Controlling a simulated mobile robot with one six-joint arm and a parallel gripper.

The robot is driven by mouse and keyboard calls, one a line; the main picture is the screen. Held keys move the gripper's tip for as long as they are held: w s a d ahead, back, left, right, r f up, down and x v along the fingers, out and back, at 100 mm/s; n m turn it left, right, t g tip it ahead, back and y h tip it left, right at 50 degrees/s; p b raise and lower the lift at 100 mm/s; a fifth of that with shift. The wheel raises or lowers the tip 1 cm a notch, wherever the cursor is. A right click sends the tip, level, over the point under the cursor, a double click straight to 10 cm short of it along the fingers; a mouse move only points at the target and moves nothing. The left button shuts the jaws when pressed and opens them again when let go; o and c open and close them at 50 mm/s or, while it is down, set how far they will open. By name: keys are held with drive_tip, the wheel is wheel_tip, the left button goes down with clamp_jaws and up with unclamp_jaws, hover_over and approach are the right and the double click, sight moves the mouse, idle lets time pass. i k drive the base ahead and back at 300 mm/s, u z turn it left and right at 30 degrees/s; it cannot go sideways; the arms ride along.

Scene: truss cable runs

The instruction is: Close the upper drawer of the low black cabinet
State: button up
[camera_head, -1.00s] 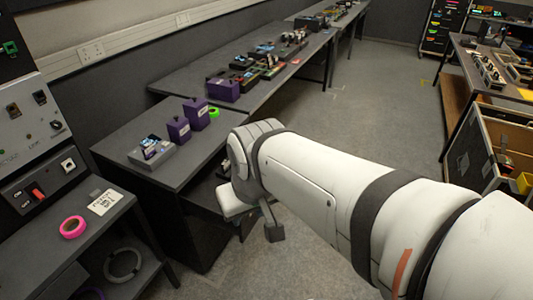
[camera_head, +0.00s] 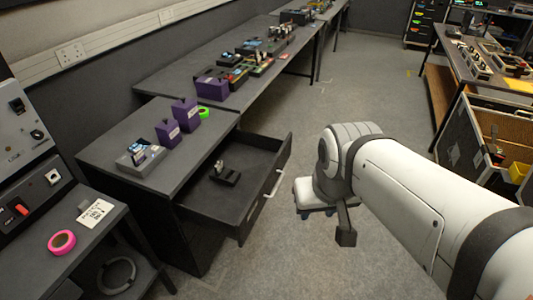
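The low black cabinet (camera_head: 119,168) stands left of centre, with its upper drawer (camera_head: 205,202) pulled well out towards the right. The drawer has dark walls and a pale bar handle (camera_head: 273,185) on its front. A small dark object with a light upright part (camera_head: 226,177) lies inside the drawer. My gripper (camera_head: 345,236) is to the right of the drawer front, apart from it in the picture, with a dark tip hanging down over the floor. Its fingers are not clear enough to tell whether they are open.
On the cabinet top are purple boxes (camera_head: 168,132), a grey device (camera_head: 140,157) and a green ring (camera_head: 204,112). A long bench (camera_head: 180,79) continues behind. A pink tape roll (camera_head: 61,242) lies on the left shelf unit. An open case (camera_head: 459,145) stands right. Grey floor (camera_head: 272,253) is clear around the drawer front.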

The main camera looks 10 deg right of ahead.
sight(229, 204)
drive_tip(key=u, duration=0.05)
drive_tip(key=i, duration=1)
drive_tip(key=z, duration=0.5)
drive_tip(key=k, duration=1.15)
drive_tip(key=u, duration=0.55)
drive_tip(key=i, duration=1)
